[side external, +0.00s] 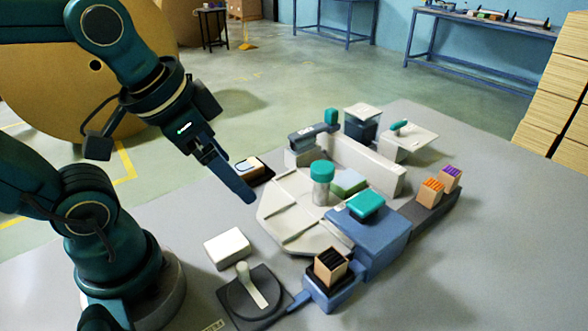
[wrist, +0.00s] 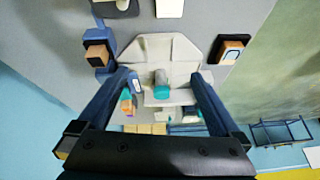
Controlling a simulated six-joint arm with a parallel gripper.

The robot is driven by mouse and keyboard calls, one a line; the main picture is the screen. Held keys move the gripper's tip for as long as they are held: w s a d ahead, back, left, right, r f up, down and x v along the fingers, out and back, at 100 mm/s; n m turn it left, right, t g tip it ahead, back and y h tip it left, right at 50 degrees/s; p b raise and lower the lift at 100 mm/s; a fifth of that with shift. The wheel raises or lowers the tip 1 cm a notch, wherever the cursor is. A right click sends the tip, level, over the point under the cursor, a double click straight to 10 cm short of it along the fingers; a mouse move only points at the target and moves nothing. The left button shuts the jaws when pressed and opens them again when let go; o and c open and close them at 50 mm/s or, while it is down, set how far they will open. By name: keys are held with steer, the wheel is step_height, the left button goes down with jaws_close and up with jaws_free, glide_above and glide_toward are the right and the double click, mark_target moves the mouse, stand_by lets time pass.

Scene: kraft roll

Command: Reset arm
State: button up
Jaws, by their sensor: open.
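My gripper (side external: 240,190) is open and empty, raised above the left side of the grey table, with its fingers pointing down and to the right. In the wrist view, its two fingers (wrist: 161,78) are spread wide, with the pale octagonal platform (wrist: 180,50) seen between and beyond them. A jar with a teal cap (side external: 321,184) stands upright on that platform; it shows between the fingers in the wrist view (wrist: 161,80), with nothing gripped.
A white block (side external: 228,248), a black base with a pale lever (side external: 246,287) and a slotted brown box (side external: 331,267) are in front. A blue box with a teal top (side external: 367,206) stands right. A dark tray (side external: 266,172) lies behind my gripper. The table's right front is clear.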

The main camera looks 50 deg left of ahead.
steer(key=shift+s+d+f+n, duration=0.45)
steer(key=shift+s+n, duration=0.15)
steer(key=shift+n, duration=0.1)
stand_by(0.8)
